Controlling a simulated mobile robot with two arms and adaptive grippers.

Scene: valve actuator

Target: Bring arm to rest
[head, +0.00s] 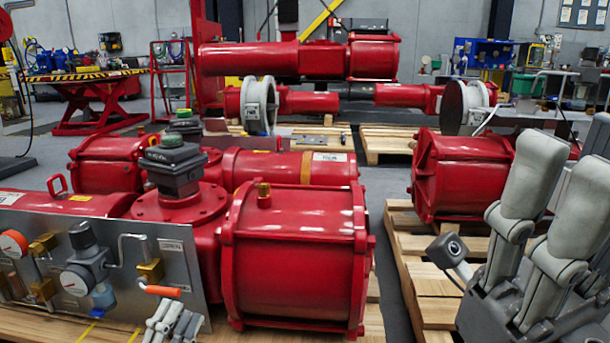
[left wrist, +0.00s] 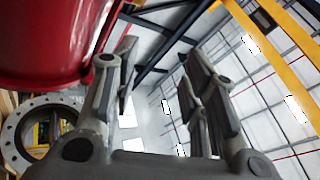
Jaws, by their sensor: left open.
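A big red actuator (head: 292,258) stands close to the left gripper; a red body (left wrist: 50,40) fills the wrist view's upper left. A gauge panel (head: 200,262) is at left. Another red actuator (head: 468,175) sits on a wooden pallet (head: 425,290). Grey floor (head: 385,250) shows between pallets.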

